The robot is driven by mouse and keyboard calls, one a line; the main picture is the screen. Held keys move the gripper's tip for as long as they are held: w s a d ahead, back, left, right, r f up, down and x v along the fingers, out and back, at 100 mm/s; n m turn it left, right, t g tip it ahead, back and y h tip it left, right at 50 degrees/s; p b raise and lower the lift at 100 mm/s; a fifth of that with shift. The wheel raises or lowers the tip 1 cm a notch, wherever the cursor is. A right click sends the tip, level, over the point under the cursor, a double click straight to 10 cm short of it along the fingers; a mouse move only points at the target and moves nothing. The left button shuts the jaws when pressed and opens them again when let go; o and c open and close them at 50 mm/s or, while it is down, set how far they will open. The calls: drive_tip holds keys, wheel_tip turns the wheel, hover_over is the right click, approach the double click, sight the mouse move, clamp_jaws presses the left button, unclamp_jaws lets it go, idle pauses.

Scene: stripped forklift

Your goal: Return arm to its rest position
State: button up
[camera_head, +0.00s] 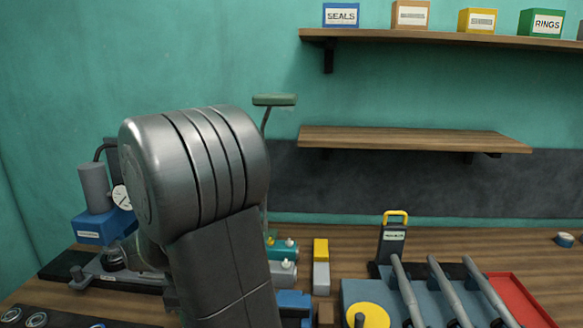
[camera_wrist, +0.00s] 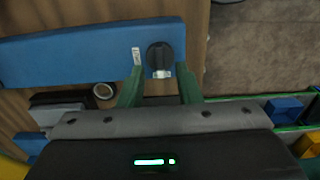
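My arm (camera_head: 215,210) rises through the left middle of the head view, its thick grey joint in front of the bench. My gripper is hidden in that view. In the wrist view my gripper (camera_wrist: 161,74) shows two green fingers standing apart, with nothing seen held between them. Just beyond the fingertips is a long blue body (camera_wrist: 80,52) with a black round knob (camera_wrist: 160,56) and a small white label. I cannot tell whether the fingers touch it.
The bench (camera_head: 440,245) holds a blue press with a gauge (camera_head: 100,205) at left, grey bars on a rack (camera_head: 405,290) and a red tray (camera_head: 520,300) at right. A bare shelf (camera_head: 400,138) and an upper shelf (camera_head: 450,40) with labelled boxes are on the wall.

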drive_tip(key=shift+f, duration=1.3)
drive_tip(key=shift+r, duration=0.1)
wheel_tip(320, 180, up, 14)
wheel_tip(320, 180, down, 14)
drive_tip(key=shift+f, duration=0.1)
drive_tip(key=m, duration=0.5)
drive_tip(key=shift+p, duration=0.4)
drive_tip(key=m, duration=0.5)
drive_tip(key=shift+p, duration=0.35)
drive_tip(key=shift+m, duration=0.3)
